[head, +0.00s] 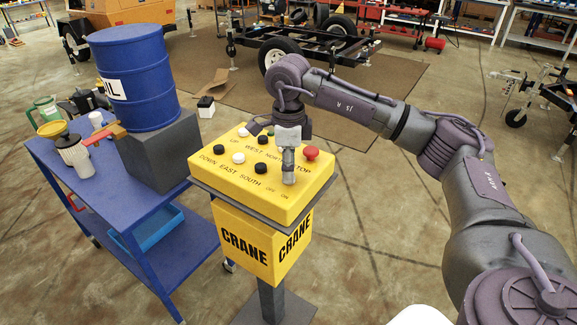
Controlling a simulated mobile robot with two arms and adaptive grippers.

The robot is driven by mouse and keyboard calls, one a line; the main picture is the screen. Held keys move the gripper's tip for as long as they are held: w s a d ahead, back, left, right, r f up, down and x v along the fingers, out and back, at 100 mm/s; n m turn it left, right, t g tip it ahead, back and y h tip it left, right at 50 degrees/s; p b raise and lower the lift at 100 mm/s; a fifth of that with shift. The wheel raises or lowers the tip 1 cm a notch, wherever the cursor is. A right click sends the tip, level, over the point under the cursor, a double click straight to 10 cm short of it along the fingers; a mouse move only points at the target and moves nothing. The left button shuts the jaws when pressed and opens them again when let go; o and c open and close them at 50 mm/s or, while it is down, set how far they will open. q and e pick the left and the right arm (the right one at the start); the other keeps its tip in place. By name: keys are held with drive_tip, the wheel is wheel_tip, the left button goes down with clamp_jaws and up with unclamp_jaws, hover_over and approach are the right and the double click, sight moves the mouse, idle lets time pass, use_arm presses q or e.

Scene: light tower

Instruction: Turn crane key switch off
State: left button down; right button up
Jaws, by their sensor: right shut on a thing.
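The yellow crane control box (225,188) stands on a post in the middle of the head view. Its top carries black and white buttons, a red stop button (311,153) and printed labels, with "OFF" and "ON" near the front right corner. My right gripper (288,180) points down onto the box top by the "OFF" and "ON" labels. It is shut on the crane key switch, which the fingers hide. The key's turned position cannot be seen. My left gripper is not in view.
A blue cart (62,160) stands at the left with a blue oil barrel (133,75) on a grey block (160,150), plus cans and jugs. A trailer frame (325,40) stands behind. Floor right of the post is open.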

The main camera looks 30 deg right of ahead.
drive_tip(key=shift+r, duration=0.1)
drive_tip(key=o, duration=1.1)
drive_tip(key=shift+o, duration=0.2)
wheel_tip(320, 180, up, 12)
